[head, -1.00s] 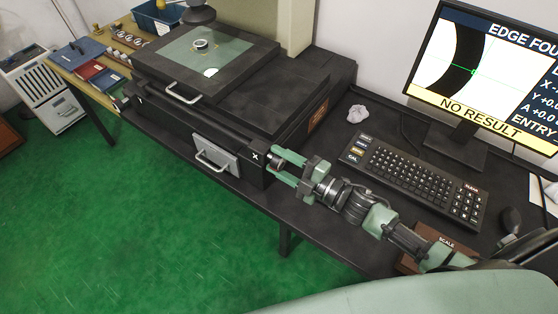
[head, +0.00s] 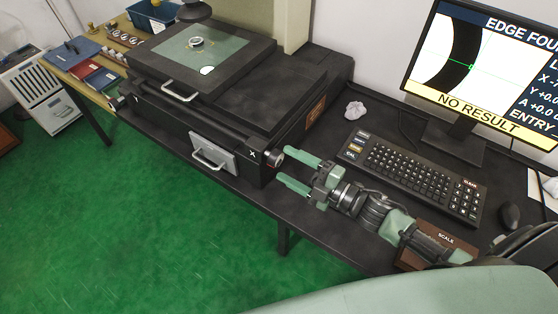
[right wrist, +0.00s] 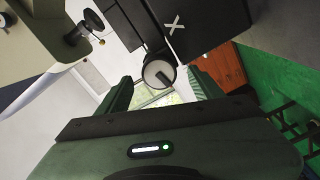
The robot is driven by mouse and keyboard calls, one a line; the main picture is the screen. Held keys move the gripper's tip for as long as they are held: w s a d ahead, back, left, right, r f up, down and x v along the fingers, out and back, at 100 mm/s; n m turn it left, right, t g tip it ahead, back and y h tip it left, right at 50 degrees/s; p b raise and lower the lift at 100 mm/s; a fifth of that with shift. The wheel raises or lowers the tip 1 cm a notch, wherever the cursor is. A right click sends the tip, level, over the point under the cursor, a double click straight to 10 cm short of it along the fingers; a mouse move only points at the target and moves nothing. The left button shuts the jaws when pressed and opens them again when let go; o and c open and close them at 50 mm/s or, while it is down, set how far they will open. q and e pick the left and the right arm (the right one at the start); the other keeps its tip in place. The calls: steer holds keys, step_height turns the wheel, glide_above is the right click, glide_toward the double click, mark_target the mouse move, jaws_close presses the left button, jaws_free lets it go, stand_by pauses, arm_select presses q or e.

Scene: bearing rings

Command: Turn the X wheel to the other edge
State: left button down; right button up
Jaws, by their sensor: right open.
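The X wheel (head: 277,157) is a small dark round knob on the right end of the black measuring machine (head: 225,130), beside a white X mark. In the right wrist view the wheel (right wrist: 159,73) shows its pale round face with a dark bar across it, between the fingers. My right gripper (head: 284,166) is open and empty, its green fingertips just to the right of the wheel. No contact shows. A ring (head: 195,43) lies on the machine's glass stage (head: 212,58). The monitor (head: 480,75) shows a dark arc, "EDGE FOU…" and "NO RESULT". My left gripper is out of view.
A keyboard (head: 412,177) lies behind my right arm, with a mouse (head: 509,214) to its right. A brown SCALE box (head: 436,247) sits by my right arm. Crumpled paper (head: 355,109) lies near the machine. Open green floor lies in front of the bench.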

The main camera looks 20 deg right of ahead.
steer(key=shift+v, duration=1.8)
